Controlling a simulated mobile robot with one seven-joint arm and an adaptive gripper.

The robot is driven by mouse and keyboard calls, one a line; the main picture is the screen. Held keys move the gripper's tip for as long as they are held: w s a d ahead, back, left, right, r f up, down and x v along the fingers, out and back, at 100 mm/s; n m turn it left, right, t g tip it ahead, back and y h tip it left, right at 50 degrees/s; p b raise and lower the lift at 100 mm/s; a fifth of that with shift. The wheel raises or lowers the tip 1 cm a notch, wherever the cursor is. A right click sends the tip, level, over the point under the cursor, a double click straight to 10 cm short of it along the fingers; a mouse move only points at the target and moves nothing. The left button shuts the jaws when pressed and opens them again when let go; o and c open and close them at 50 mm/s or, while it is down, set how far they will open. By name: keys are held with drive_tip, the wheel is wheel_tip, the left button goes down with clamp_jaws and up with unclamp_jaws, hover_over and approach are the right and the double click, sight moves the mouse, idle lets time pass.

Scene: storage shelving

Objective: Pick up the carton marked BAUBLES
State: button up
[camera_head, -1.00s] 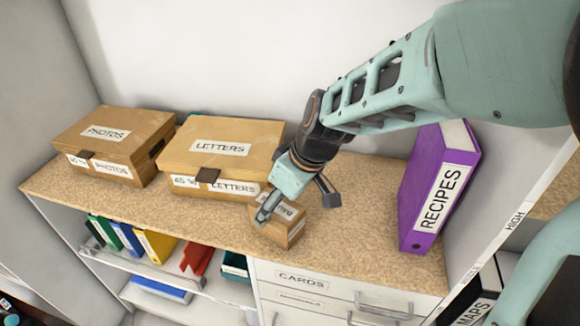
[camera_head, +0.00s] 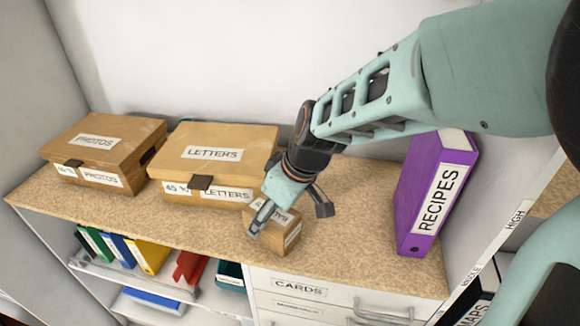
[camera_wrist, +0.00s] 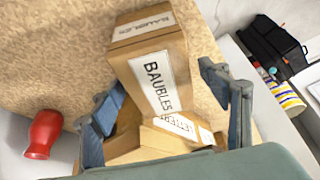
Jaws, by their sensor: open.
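The BAUBLES carton (camera_head: 288,238) is a small brown box with white labels. It stands on the speckled worktop, in front of the right end of the LETTERS box. My gripper (camera_head: 290,216) is open over it. In the head view, one finger covers the carton's left part and the other is at its upper right. In the wrist view, the carton (camera_wrist: 155,75) with its BAUBLES label shows between the two spread fingers (camera_wrist: 168,92). I cannot tell whether a finger touches it.
The LETTERS box (camera_head: 230,152) stands close behind, with the PHOTOS box (camera_head: 98,147) to its left. A purple RECIPES binder (camera_head: 437,190) stands to the right. The worktop between carton and binder is clear. A red vase (camera_wrist: 43,135) shows in the wrist view.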

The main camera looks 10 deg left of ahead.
drive_tip(key=c, duration=1.5)
drive_tip(key=shift+c, duration=0.3)
drive_tip(key=shift+r, duration=0.1)
